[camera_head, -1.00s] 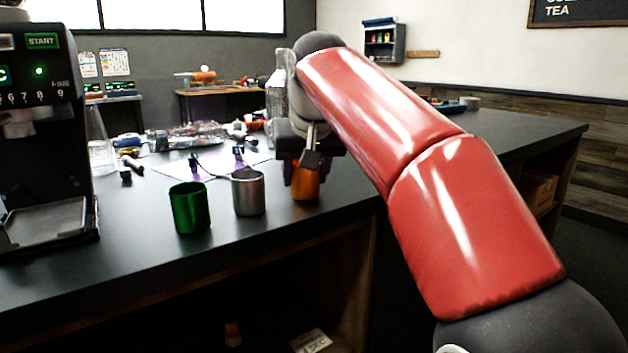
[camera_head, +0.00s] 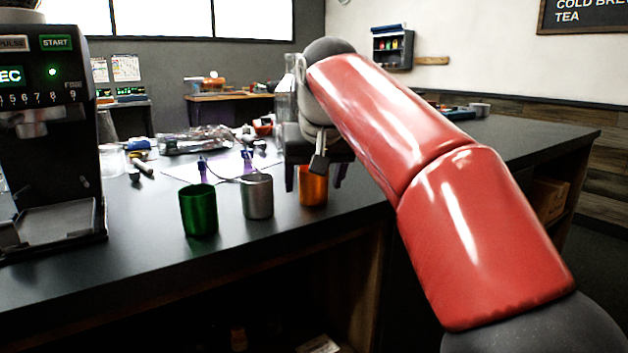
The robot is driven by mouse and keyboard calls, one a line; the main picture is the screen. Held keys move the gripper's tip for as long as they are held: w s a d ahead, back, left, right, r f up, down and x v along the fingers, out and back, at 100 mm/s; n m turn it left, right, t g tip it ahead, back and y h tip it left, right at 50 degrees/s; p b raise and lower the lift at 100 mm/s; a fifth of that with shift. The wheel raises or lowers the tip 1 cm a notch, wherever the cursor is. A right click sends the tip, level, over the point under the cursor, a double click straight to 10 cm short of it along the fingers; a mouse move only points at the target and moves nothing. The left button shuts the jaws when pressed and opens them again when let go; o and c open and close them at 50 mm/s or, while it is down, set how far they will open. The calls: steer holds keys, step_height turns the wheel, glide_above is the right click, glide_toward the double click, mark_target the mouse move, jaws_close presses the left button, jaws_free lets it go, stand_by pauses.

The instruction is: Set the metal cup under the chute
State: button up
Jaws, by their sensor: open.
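The metal cup (camera_head: 258,197), plain silver, stands upright on the dark counter between a green cup (camera_head: 199,211) and an orange cup (camera_head: 313,189). A small metal chute (camera_head: 33,123) shows under the front panel of the black machine (camera_head: 45,75) at the left. A tray (camera_head: 50,226) lies below it, with no cup on it. My gripper (camera_head: 315,178) is open at the orange cup, right of the metal cup. One finger shows on each side of the orange cup; I cannot tell whether they touch it. The gripper's body hides the orange cup's top.
Behind the cups lie a white sheet (camera_head: 232,166), a thin cable, tools and a clear bag of parts (camera_head: 195,140). A clear bottle (camera_head: 286,103) stands behind my gripper. The counter (camera_head: 140,245) is bare between the machine and the green cup.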

steer(key=p+v, duration=0.1)
steer(key=v, duration=0.6)
steer(key=shift+d+r, duration=0.35)
steer(key=s+d+f+m, duration=0.1)
steer(key=s+d+f, duration=0.8)
steer(key=f, duration=0.3)
steer(key=shift+s+h, duration=0.4)
steer(key=shift+s, duration=0.4)
steer(key=shift+o, duration=0.4)
steer(key=s+d+f, duration=0.2)
steer(key=s+f, duration=0.4)
steer(key=f, duration=0.3)
steer(key=s+d+f+m, duration=0.1)
steer(key=s+d+f, duration=0.2)
steer(key=s+f, duration=0.3)
step_height(320, 180, down, 3)
steer(key=shift+f, duration=0.1)
steer(key=shift+s+d+f, duration=0.1)
steer(key=shift+s+f, duration=0.1)
